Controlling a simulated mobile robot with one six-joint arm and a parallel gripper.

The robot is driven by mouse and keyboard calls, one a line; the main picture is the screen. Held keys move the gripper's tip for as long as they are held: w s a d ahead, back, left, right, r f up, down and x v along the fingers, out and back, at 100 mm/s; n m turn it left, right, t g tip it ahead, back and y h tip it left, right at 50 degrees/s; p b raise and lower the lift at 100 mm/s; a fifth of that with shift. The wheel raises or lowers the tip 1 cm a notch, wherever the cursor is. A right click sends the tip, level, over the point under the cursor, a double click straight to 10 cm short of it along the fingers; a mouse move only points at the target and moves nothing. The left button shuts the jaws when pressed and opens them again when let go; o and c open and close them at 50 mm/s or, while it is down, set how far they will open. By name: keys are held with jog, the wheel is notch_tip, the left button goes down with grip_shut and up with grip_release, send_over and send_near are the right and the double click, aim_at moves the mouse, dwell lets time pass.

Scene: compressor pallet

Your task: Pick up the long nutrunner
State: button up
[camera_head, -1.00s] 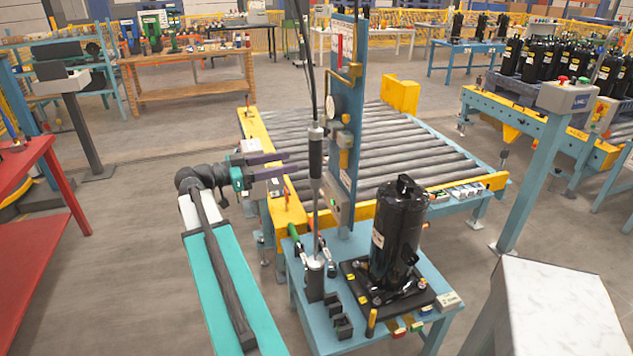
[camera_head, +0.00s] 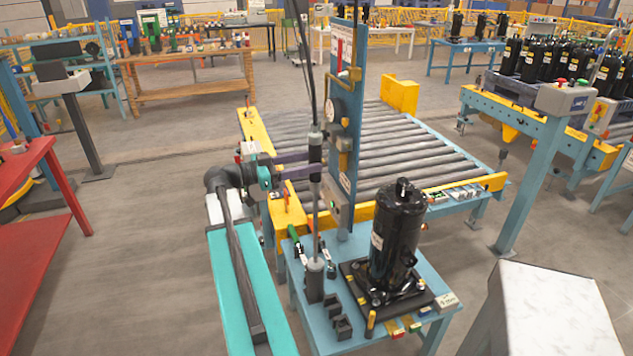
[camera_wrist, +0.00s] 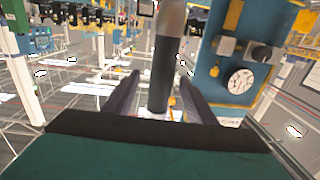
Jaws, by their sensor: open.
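The long nutrunner (camera_head: 315,143) hangs upright on a cable, with a dark grip and a thin shaft reaching down to a dark cylindrical holder (camera_head: 314,284) on the small blue table. My gripper (camera_head: 303,164) is level with the grip, its dark purple fingers open and reaching toward the tool from the left. In the wrist view, the nutrunner (camera_wrist: 164,72) stands between the two open fingers of my gripper (camera_wrist: 160,82), with a dark lower sleeve and a grey upper part. Contact is not visible. The tool's lower end is hidden there.
A blue post (camera_head: 346,110) with a gauge stands just right of the nutrunner. A black compressor (camera_head: 396,238) stands on the blue table (camera_head: 365,341). The roller conveyor (camera_head: 415,150) lies behind. A red bench (camera_head: 22,245) is at the left, with open floor between.

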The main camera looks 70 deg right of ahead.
aim_at(316, 159)
jog(key=shift+x, duration=0.9)
jog(key=shift+s+d, duration=0.1)
jog(key=shift+s+d+r+p, duration=0.15)
jog(key=shift+s+d+p, duration=0.25)
jog(key=shift+p, duration=0.3)
jog(key=p+x, duration=0.1)
jog(key=x, duration=0.2)
jog(key=shift+s+d+p, duration=0.15)
jog(key=shift+d+p, duration=0.2)
jog(key=shift+p, duration=0.05)
jog(key=shift+c, duration=0.2)
